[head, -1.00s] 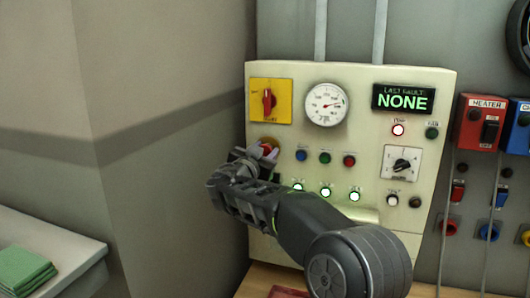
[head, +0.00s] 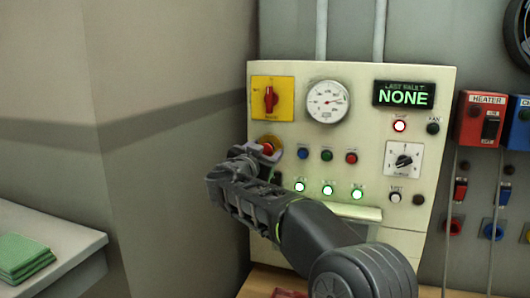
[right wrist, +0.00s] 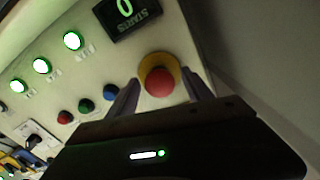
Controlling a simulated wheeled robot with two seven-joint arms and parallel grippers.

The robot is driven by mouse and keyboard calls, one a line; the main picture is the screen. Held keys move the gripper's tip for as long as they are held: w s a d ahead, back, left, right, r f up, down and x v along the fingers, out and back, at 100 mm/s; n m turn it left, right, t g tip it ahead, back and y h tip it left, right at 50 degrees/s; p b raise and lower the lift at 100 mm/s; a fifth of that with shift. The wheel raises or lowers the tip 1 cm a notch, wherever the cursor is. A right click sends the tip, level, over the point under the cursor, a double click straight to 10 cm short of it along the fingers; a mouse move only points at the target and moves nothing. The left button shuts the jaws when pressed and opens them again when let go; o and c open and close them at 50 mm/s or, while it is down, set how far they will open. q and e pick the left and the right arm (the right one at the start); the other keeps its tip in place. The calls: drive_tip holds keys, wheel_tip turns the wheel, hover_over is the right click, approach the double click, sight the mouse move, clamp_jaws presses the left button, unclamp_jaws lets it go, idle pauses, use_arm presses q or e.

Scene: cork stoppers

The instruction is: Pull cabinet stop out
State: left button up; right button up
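The cabinet stop is a red mushroom button on a yellow ring (head: 267,149), at the lower left of the cream cabinet front. In the right wrist view the red button (right wrist: 159,82) shows between my two fingers, with a gap on each side. My right gripper (head: 258,154) is open and close to the stop, its fingers just below and beside it in the head view; the gripper also shows in the wrist view (right wrist: 163,98). I cannot tell whether the fingertips reach past the button head. My left gripper is not in view.
Blue, green and red buttons (head: 327,155) and lit white buttons (head: 328,190) are right of the stop. A yellow plate with a red rotary switch (head: 271,98) is above it. The grey wall (head: 190,170) is close on the left. The display (head: 403,95) reads NONE.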

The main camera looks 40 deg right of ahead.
drive_tip(key=shift+s+a+b, duration=0.2)
drive_tip(key=shift+a+b, duration=0.05)
drive_tip(key=shift+b, duration=0.05)
drive_tip(key=b+v, duration=0.3)
drive_tip(key=v, duration=0.4)
drive_tip(key=shift+b, duration=0.3)
